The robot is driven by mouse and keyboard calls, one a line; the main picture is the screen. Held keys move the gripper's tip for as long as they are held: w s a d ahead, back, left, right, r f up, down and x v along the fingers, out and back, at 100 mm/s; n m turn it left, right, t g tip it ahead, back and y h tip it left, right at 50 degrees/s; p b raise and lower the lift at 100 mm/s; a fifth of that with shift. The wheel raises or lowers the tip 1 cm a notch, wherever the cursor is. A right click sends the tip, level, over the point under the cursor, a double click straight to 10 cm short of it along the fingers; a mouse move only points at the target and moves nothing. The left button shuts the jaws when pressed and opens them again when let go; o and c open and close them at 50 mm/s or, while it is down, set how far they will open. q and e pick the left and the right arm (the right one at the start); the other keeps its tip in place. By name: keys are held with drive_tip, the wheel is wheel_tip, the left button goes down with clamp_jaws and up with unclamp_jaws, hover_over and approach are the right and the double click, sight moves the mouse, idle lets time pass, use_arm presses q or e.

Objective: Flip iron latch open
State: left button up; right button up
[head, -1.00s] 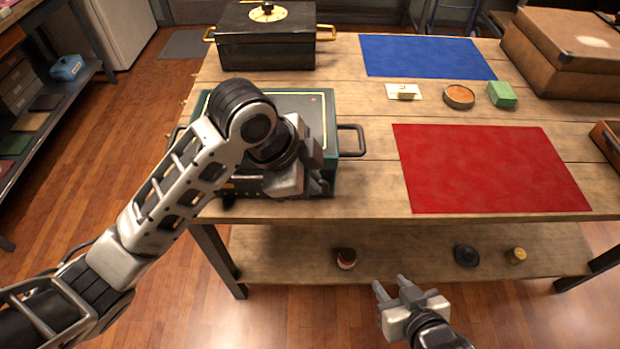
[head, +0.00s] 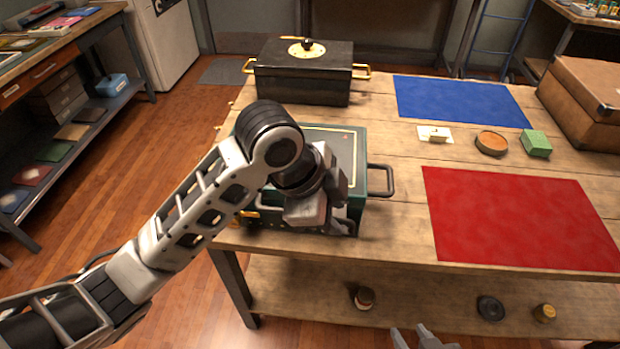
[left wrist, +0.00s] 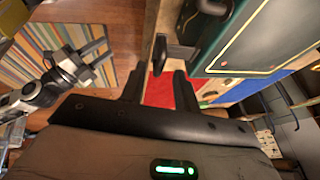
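A dark green box (head: 352,137) with a thin gold line on its lid stands at the table's left front; its lid is down. My left gripper (head: 325,212) is at the box's front and hides most of that face, so the latch cannot be made out in the head view. In the left wrist view the left gripper's fingers (left wrist: 158,88) are apart with nothing between them. A dark metal piece (left wrist: 174,52), perhaps the iron latch, stands out beside the green box (left wrist: 262,38), close to the fingertips. My right gripper (head: 412,338) is low before the table, fingers apart and empty.
A black box (head: 305,82) with brass handles stands behind the green one. A red mat (head: 515,215) and a blue mat (head: 462,100) lie to the right, with a round dish (head: 492,143) and green block (head: 536,143) between. A dark side handle (head: 388,181) sticks out of the green box.

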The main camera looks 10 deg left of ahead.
use_arm(q)
drive_tip(key=v, duration=1.3)
drive_tip(key=shift+a+r, duration=0.2)
drive_tip(key=shift+r, duration=0.2)
drive_tip(key=s+a+f+n+t, duration=0.1)
drive_tip(key=s+f+n, duration=0.1)
drive_tip(key=f+n, duration=0.4)
drive_tip(key=s+a+f+n, duration=0.15)
drive_tip(key=f+n, duration=0.25)
drive_tip(key=f, duration=0.5)
drive_tip(key=s+a+f+n+y, duration=0.4)
drive_tip(key=s+a+f+n, duration=0.2)
drive_tip(key=s+a+f, duration=0.4)
drive_tip(key=w+d+f+t+h, duration=0.2)
drive_tip(key=w+f+t, duration=0.3)
drive_tip(key=f, duration=0.3)
drive_tip(key=shift+d+f+t, duration=0.35)
drive_tip(key=shift+d+t, duration=0.35)
